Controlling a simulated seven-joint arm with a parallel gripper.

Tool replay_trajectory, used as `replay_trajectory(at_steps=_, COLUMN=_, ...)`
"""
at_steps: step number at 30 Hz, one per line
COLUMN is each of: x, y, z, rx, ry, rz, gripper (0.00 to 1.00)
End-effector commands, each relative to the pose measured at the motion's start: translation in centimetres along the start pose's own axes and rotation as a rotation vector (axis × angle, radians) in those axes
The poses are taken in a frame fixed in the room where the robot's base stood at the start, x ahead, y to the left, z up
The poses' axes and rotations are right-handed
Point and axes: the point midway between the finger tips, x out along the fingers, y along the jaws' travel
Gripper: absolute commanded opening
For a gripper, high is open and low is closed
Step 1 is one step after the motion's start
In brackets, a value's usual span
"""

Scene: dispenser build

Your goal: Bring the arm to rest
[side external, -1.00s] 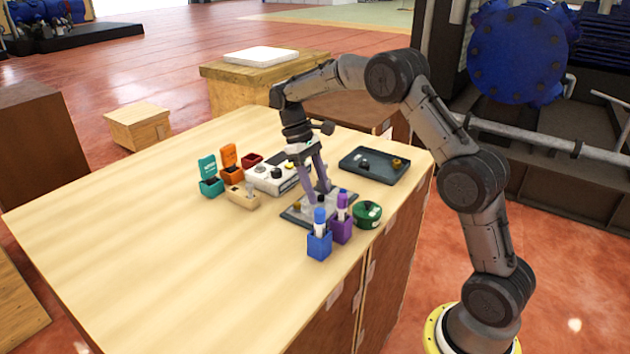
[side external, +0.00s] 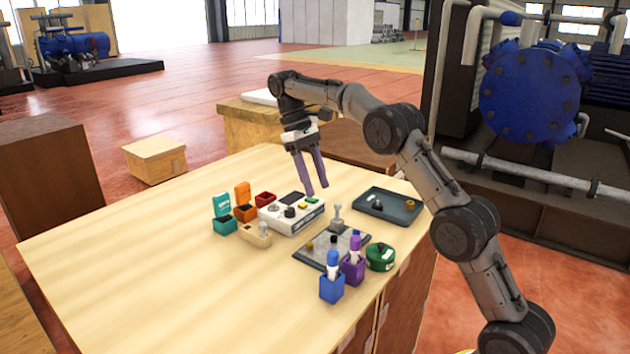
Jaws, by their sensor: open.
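My gripper (side external: 318,191) is open and empty, with its two purple-grey fingers pointing down. It hangs in the air above the table, by the right end of the white device (side external: 290,213) in the picture. Below and to the right of it, a dark grey plate (side external: 318,251) lies on the table. A small light-grey upright part with a rounded top (side external: 337,218) stands at this plate, clear of my fingers. My arm is bent over the right side of the table.
The table's left side is clear.

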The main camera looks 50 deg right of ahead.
Motion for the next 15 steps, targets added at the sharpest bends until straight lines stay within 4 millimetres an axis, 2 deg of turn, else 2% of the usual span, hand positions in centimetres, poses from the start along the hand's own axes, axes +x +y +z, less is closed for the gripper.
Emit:
replay_trajectory(at_steps=8, x=-0.1, y=-0.2, z=0.0, rx=-0.004, ry=0.003, rz=0.002, gripper=0.51)
replay_trajectory(at_steps=11, x=-1.7, y=-0.6, z=1.0, rx=-0.009, ry=0.042, rz=0.011, gripper=0.51)
replay_trajectory(at_steps=14, x=-4.4, y=-1.6, z=3.5, rx=-0.020, ry=0.102, rz=0.026, gripper=0.51)
replay_trajectory(at_steps=15, x=-5.4, y=-2.1, z=5.0, rx=-0.026, ry=0.120, rz=0.031, gripper=0.51)
